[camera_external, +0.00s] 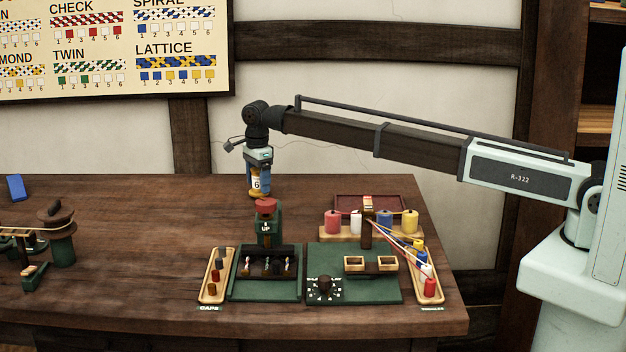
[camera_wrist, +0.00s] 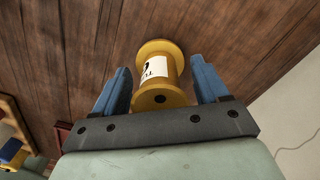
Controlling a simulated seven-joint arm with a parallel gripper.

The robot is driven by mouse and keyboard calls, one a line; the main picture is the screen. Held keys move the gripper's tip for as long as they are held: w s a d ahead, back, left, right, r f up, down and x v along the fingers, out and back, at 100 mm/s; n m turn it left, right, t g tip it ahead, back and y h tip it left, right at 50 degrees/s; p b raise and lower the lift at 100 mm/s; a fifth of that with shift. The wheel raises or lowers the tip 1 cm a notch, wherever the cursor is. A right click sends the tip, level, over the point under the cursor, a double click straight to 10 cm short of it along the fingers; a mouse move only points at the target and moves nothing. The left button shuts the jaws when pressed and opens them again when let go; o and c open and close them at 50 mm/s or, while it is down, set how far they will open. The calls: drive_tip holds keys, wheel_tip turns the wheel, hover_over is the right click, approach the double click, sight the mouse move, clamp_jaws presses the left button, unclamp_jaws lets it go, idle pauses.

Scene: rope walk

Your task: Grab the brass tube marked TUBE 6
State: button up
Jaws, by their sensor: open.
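The brass tube (camera_external: 254,184) stands on the table near its back edge, with a white label on which a 6 shows. In the wrist view the brass tube (camera_wrist: 159,92) is a flanged spool shape with a dark hole in its near end and part of the label lettering. My gripper (camera_external: 259,185) is open, with its blue fingers around the tube. In the wrist view the two blue fingers of my gripper (camera_wrist: 164,85) are on either side of the tube, with a gap visible at each side. The tube's foot is partly hidden by a finger in the external view.
A green stand with a red top (camera_external: 266,222) is just in front of the gripper. A blue block (camera_external: 16,188) lies far left. The table left of the gripper is clear.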

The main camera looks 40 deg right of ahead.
drive_tip(key=shift+f, duration=0.25)
drive_tip(key=c, duration=1.2)
